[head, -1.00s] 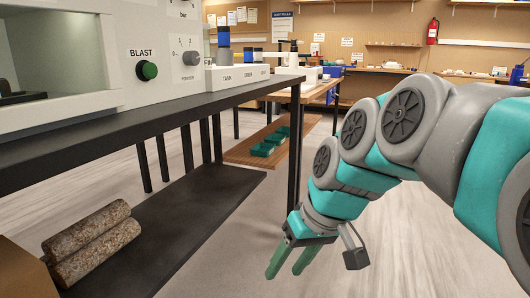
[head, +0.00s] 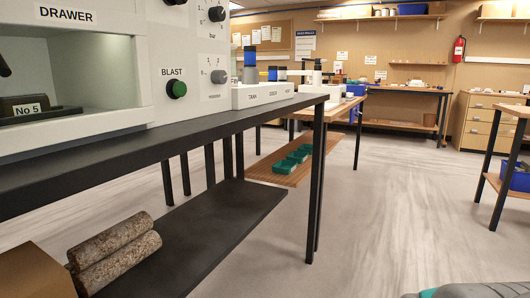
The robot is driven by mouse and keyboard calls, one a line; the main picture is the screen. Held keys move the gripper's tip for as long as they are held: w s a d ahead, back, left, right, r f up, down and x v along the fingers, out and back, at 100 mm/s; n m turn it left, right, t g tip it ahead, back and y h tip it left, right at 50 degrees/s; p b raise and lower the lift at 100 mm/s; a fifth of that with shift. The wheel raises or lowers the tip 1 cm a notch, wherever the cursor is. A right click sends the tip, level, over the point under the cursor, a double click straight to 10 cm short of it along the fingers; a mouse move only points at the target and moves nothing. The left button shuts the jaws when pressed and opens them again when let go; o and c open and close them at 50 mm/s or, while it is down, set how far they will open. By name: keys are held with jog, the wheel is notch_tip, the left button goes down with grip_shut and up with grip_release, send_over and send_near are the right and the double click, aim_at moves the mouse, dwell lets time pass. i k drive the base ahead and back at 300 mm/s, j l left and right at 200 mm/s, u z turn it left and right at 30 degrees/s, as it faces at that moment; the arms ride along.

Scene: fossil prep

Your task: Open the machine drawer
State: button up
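The machine (head: 145,95) is a white cabinet on a dark bench at the left. A label reading DRAWER (head: 67,14) is at its upper left, above an open-fronted recess (head: 85,75). A dark item tagged "No 5" (head: 30,109) lies in the recess at the left edge. No drawer front or handle can be made out for certain. My gripper is out of view; only a bit of my arm shows at the bottom right.
The dark bench top (head: 200,120) has a lower shelf (head: 235,215) with stone cylinders (head: 115,252) and a cardboard box (head: 35,272). A wooden table (head: 345,108) with green trays (head: 292,158) below stands behind. Open floor (head: 400,210) lies to the right.

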aim_at(64, 124)
jog(key=j+u, duration=0.1)
jog(key=u, duration=0.8)
jog(key=i+u, duration=0.1)
jog(key=u, duration=0.3)
jog(key=j+u, duration=0.1)
jog(key=u, duration=0.35)
jog(key=i+l, duration=0.05)
